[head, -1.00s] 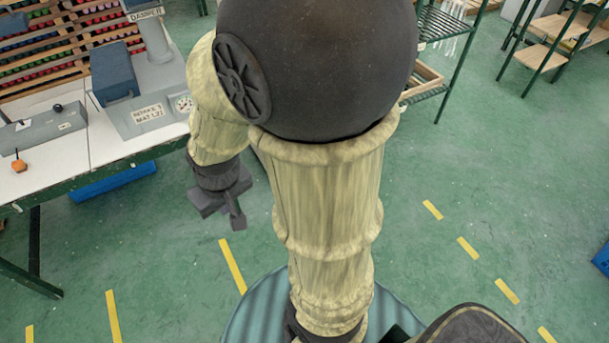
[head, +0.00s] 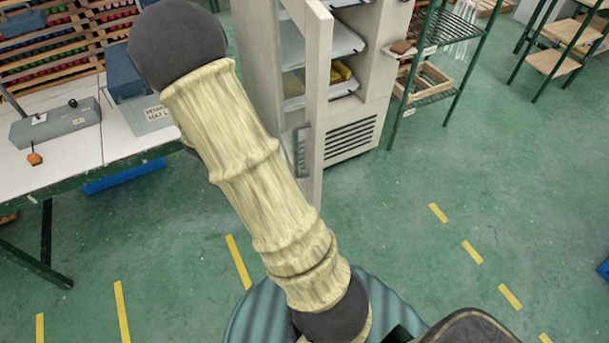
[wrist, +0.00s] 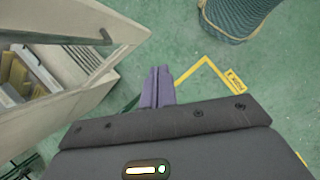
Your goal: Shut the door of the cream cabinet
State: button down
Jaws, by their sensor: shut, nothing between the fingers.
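The cream cabinet (head: 372,104) stands behind my arm in the head view. Its door (head: 315,85) is swung wide open toward me and shows a dark handle (head: 302,150). Shelves inside are exposed. In the wrist view, the cabinet (wrist: 75,92) and the door (wrist: 70,14) with its dark handle (wrist: 50,38) fill the upper left. My gripper (wrist: 160,72) is shut and empty, seen over the floor just right of the cabinet and below the door's outer edge. I cannot tell whether it touches the door. In the head view the gripper is hidden.
Inside the cabinet are trays and a yellow item (head: 342,72). A white-topped workbench (head: 85,138) with grey machines stands at the left. A green wire rack (head: 438,95) stands right of the cabinet.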

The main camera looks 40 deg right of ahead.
jog(key=w+d+f+n+g+h, duration=0.1)
jog(key=w+d+f+n+h, duration=0.2)
jog(key=d+f+n+h, duration=0.1)
jog(key=shift+w+d+n+p, duration=0.3)
jog(key=shift+d+n+p, duration=0.2)
jog(key=shift+d, duration=0.65)
jog(key=shift+f, duration=0.1)
jog(key=p, duration=0.2)
send_near(313, 181)
notch_tip(313, 181, down, 3)
jog(key=d, duration=0.1)
jog(key=s+d+p, duration=0.1)
jog(key=d, duration=0.1)
jog(key=shift+s+d+f, duration=0.2)
jog(key=shift+s+f, duration=0.05)
jog(key=shift+s, duration=0.15)
jog(key=shift+w+d+f, duration=0.1)
